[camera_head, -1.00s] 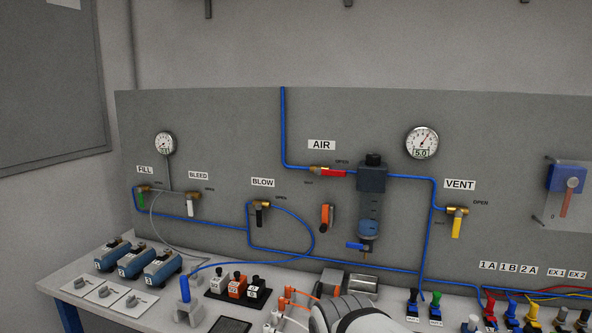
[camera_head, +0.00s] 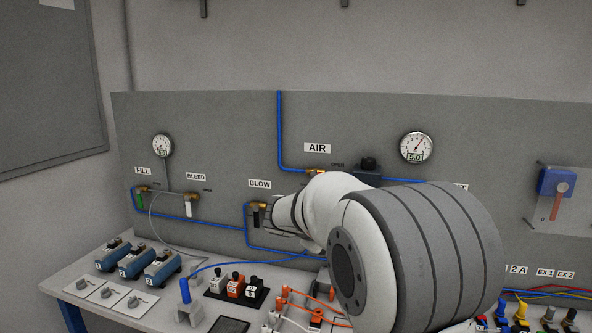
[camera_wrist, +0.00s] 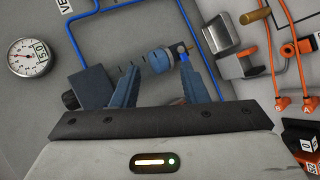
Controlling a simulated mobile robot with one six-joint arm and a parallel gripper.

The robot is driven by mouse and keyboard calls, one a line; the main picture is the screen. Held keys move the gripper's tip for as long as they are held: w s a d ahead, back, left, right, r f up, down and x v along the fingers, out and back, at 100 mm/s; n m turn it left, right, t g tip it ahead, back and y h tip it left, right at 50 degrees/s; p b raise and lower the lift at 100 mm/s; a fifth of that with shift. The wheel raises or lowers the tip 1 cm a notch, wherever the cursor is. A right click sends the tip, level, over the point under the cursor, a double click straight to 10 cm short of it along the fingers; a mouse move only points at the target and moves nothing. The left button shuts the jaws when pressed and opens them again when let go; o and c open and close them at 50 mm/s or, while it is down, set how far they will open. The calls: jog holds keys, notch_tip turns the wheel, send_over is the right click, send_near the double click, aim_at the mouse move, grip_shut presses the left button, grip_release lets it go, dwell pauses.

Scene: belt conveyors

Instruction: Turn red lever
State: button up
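The red lever belongs to the valve below the AIR label (camera_head: 317,148). I cannot make out the red lever in the wrist view. My gripper (camera_wrist: 158,72) shows two blue fingers spread apart, with nothing visible held between them. The clear filter bowl (camera_wrist: 158,60) lies beyond the fingertips, near the dark regulator block (camera_wrist: 92,88). A small reddish patch between the fingers is too hidden to identify.
Close by are blue air tubes, the BLOW valve's black lever (camera_head: 256,217) and the pressure gauge (camera_head: 417,147). Orange fittings and tubes (camera_wrist: 280,104) stand at the right in the wrist view. Valve blocks (camera_head: 163,267) crowd the table.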

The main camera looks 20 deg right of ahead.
jog(key=w+r+n+t+h+p, duration=0.1)
jog(key=w+r+n+t+h, duration=0.15)
jog(key=w, duration=0.55)
jog(key=w+r+n+t+h+p, duration=0.15)
jog(key=w+r, duration=0.25)
jog(key=w, duration=0.4)
jog(key=shift+m+t, duration=0.4)
jog(key=shift+t, duration=0.2)
jog(key=p+x, duration=0.1)
jog(key=x, duration=0.2)
jog(key=p+x, duration=0.1)
jog(key=x, duration=0.3)
jog(key=shift+w+d+r, duration=0.25)
jog(key=shift+w+d, duration=0.15)
jog(key=shift+d, duration=0.05)
jog(key=shift+c, duration=0.6)
grip_shut()
